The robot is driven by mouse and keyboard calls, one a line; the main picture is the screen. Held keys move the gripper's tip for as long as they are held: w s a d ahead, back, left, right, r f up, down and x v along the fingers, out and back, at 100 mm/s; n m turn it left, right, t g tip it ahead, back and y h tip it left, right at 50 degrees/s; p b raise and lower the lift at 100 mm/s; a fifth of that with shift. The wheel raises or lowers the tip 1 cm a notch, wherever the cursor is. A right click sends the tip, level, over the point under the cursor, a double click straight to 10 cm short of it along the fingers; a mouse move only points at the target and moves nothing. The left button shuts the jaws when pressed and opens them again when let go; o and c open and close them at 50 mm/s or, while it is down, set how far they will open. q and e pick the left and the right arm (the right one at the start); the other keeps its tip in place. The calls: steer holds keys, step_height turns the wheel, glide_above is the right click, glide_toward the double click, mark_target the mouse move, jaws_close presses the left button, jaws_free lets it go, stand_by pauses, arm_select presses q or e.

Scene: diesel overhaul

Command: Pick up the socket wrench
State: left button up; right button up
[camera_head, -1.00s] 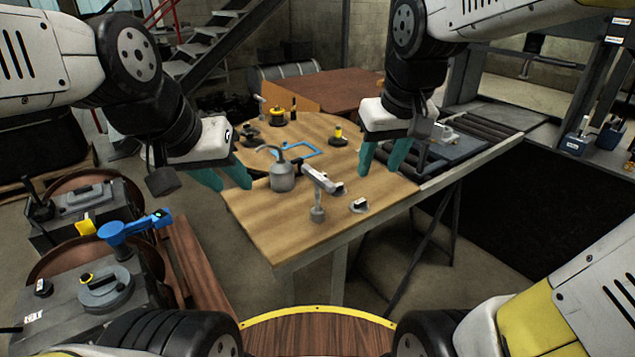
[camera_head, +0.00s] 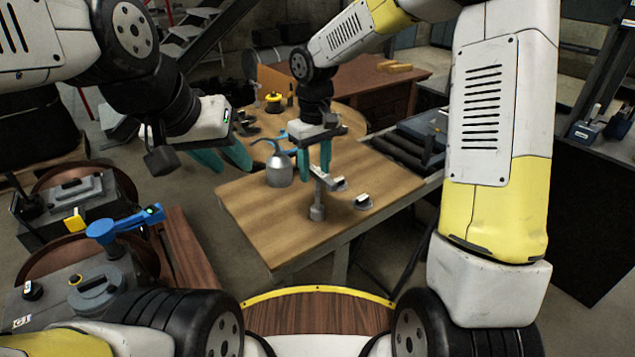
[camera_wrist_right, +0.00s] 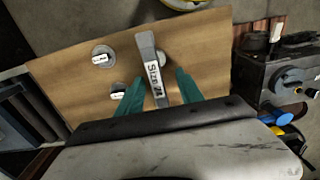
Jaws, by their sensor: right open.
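The socket wrench (camera_head: 317,203) is grey and stands upright on its socket on the wooden table, with its handle raised across the top. In the right wrist view its labelled handle (camera_wrist_right: 151,65) lies between the two teal fingers. My right gripper (camera_head: 314,168) is open, pointing down over the wrench; a gap shows on each side of the handle (camera_wrist_right: 158,77). Its fingers partly hide the handle in the head view. My left gripper (camera_head: 226,160) hangs left of the table, its teal fingers seen side-on, so its opening is unclear.
A grey oil can (camera_head: 279,171) stands close to the left of the wrench. Black rollers (camera_head: 405,150) lie beyond the table's right side. The table's front area (camera_head: 270,225) is clear.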

glide_above(317, 208)
steer(key=f, duration=0.4)
steer(key=shift+w+f, duration=0.35)
jaws_close()
stand_by(1.0)
